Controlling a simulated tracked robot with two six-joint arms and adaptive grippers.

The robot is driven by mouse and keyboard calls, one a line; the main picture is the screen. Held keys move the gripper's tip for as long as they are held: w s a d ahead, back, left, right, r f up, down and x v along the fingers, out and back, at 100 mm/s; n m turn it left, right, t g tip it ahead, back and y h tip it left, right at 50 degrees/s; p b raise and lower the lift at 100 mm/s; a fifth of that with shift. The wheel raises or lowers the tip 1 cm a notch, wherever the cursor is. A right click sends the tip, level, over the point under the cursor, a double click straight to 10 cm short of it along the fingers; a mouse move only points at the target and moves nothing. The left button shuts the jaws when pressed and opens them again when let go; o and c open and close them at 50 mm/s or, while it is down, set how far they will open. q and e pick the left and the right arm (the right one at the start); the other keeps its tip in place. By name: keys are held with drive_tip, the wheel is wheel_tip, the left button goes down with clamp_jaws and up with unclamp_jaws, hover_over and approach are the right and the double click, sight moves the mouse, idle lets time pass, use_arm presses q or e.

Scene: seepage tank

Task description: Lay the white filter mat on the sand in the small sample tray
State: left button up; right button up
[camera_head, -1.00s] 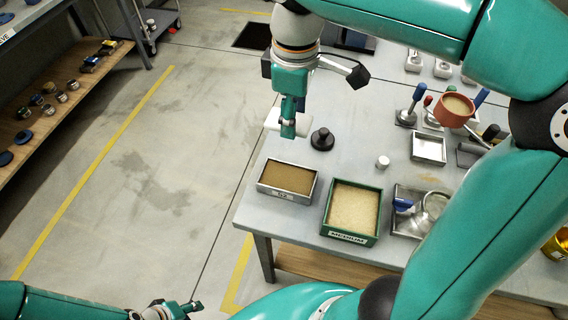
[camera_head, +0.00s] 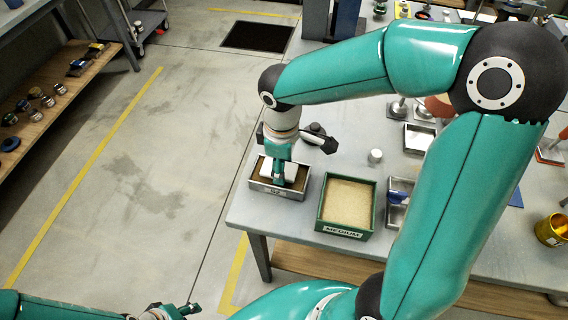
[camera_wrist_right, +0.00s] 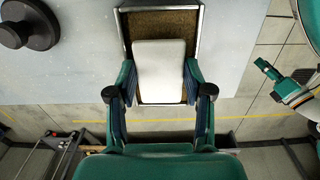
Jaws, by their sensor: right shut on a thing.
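The small sample tray (camera_head: 262,187) is a grey metal box of brown sand (camera_head: 261,170) at the table's near left corner. My right gripper (camera_head: 284,182) is down over the tray. In the right wrist view it (camera_wrist_right: 159,84) is shut on the white filter mat (camera_wrist_right: 160,65), a pale rounded rectangle between its fingers.
A green box of pale sand (camera_head: 349,193) stands right of the tray. A dark round-knobbed piece (camera_head: 314,132) stands behind the tray, near my right wrist. A small white cylinder (camera_head: 375,156) is farther right. The floor left of the table is clear.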

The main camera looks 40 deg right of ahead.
drive_tip(key=shift+f, duration=0.25)
drive_tip(key=shift+f+b, duration=0.3)
drive_tip(key=shift+b, duration=0.05)
drive_tip(key=shift+s+f, duration=0.15)
drive_tip(key=shift+f, duration=0.1)
drive_tip(key=o, duration=0.5)
drive_tip(key=shift+s, duration=0.1)
drive_tip(key=o, duration=0.3)
drive_tip(key=shift+f, duration=0.15)
